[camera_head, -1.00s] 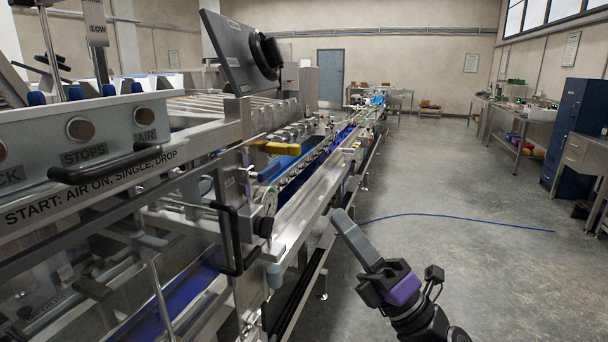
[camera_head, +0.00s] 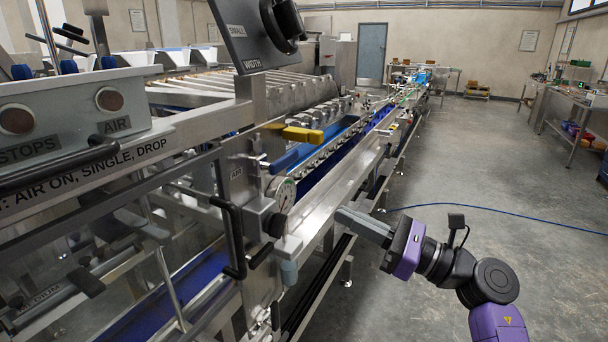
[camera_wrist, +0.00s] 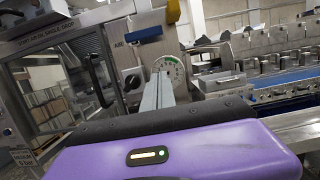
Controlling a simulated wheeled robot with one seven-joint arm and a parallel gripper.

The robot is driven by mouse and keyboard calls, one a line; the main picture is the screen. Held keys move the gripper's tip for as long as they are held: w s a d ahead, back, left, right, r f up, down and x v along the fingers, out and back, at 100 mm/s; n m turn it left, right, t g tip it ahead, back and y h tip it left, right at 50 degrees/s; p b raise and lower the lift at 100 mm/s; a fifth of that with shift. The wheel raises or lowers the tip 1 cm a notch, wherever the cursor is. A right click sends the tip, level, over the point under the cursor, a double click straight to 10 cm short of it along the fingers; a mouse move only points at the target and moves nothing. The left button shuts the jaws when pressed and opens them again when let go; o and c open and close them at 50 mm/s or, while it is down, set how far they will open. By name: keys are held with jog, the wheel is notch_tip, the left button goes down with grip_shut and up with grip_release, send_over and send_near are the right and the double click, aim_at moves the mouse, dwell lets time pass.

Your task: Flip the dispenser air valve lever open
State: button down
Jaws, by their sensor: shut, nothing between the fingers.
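A blue lever handle (camera_head: 286,159) sticks out from the machine's side beside a plate marked AIR (camera_head: 237,170). In the wrist view the blue handle (camera_wrist: 144,34) lies roughly level beside the AIR label. A yellow handle (camera_head: 302,135) is above and behind it; it also shows in the wrist view (camera_wrist: 173,11). A round pressure gauge (camera_head: 283,194) with a black knob (camera_head: 275,225) sits below. My gripper (camera_head: 340,213) is shut and empty, right of the gauge and below the blue lever, apart from both. In the wrist view its fingertips (camera_wrist: 160,77) overlap the gauge dial.
A black door handle (camera_head: 235,240) stands left of the gauge on a clear guard. The steel conveyor rail (camera_head: 335,195) runs away behind my fingers. Open floor with a blue hose (camera_head: 480,208) lies to the right.

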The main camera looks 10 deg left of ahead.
aim_at(281, 161)
jog(key=p+x, duration=0.3)
jog(key=x, duration=0.7)
jog(key=shift+a+r, duration=0.15)
jog(key=shift+a, duration=0.1)
notch_tip(281, 161, up, 4)
jog(key=shift+d+f+p, duration=0.15)
jog(key=shift+d+p, duration=0.05)
jog(key=shift+p, duration=0.8)
